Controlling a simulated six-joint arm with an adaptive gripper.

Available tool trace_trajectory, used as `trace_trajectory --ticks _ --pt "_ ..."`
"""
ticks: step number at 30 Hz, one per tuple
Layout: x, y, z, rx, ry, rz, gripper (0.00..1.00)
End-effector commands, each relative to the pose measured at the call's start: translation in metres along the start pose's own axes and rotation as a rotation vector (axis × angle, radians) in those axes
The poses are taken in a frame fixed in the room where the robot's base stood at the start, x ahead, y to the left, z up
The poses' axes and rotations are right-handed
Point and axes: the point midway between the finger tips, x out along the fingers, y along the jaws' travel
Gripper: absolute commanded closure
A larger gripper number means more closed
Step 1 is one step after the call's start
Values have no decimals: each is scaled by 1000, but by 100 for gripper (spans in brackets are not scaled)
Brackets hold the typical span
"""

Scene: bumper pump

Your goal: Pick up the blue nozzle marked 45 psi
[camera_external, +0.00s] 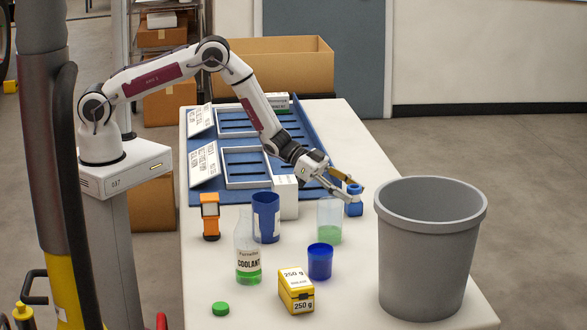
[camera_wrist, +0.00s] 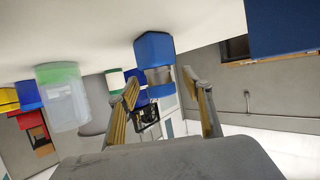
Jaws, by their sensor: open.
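The blue nozzle (camera_external: 355,200) stands on the white table, left of the grey bin; its marking is too small to read. My gripper (camera_external: 350,188) reaches down to it from the left, with its fingertips at the nozzle's upper part. In the wrist view, where the table is at the top, the blue nozzle (camera_wrist: 155,49) lies ahead of my gripper (camera_wrist: 160,80). The two tan-padded fingers are apart, with the nozzle's greyish end between or just beyond their tips. I cannot tell whether they touch it. Nothing is held.
The grey bin (camera_external: 425,250) stands close on the right. A clear cup with green liquid (camera_external: 329,222), a small blue cup (camera_external: 320,262), a dark blue container (camera_external: 266,217), a coolant bottle (camera_external: 248,253) and a yellow box (camera_external: 296,290) stand nearer the front. Blue trays (camera_external: 275,187) lie behind.

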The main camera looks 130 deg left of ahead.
Motion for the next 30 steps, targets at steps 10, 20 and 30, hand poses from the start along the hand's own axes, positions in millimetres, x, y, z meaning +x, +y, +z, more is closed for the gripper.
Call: trace_trajectory --ticks 10,20,30 --pt "17 0 0 1 0 0 51" --pt "17 0 0 1 0 -1 51" --pt "17 0 0 1 0 -1 98"
